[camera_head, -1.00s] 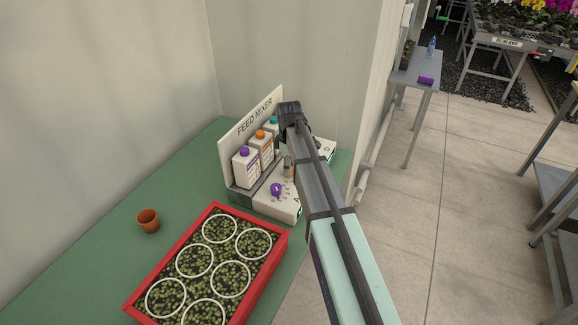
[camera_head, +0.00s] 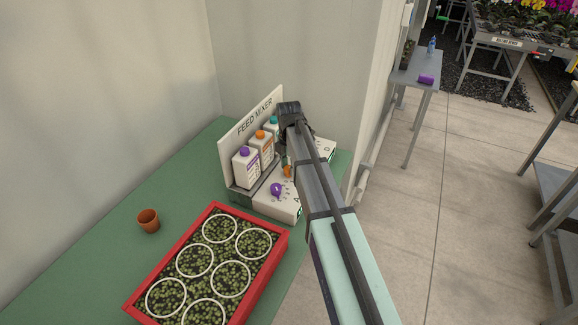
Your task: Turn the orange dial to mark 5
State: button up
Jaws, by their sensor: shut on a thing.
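The feed mixer (camera_head: 264,203) stands on the green bench against the wall, with a white sloped panel in front of several bottles. The orange dial (camera_head: 287,171) sits on the panel, and only its left part shows beside my arm. My gripper (camera_head: 286,161) is down at the orange dial and shut on it. My arm hides most of the gripper, and the dial's marks and pointer cannot be read. The purple dial (camera_head: 277,189) is to the left of the orange one, clear of my gripper.
White bottles with purple (camera_head: 246,167), orange (camera_head: 263,149) and teal (camera_head: 273,127) caps stand behind the panel. A red tray of seedlings (camera_head: 254,272) lies in front of the mixer. A small clay pot (camera_head: 149,221) stands left on the open bench.

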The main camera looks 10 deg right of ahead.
jog(key=shift+n, duration=0.5)
jog(key=o, duration=1.1)
jog(key=shift+f, duration=0.1)
jog(key=shift+o, duration=0.2)
notch_tip(320, 180, up, 12)
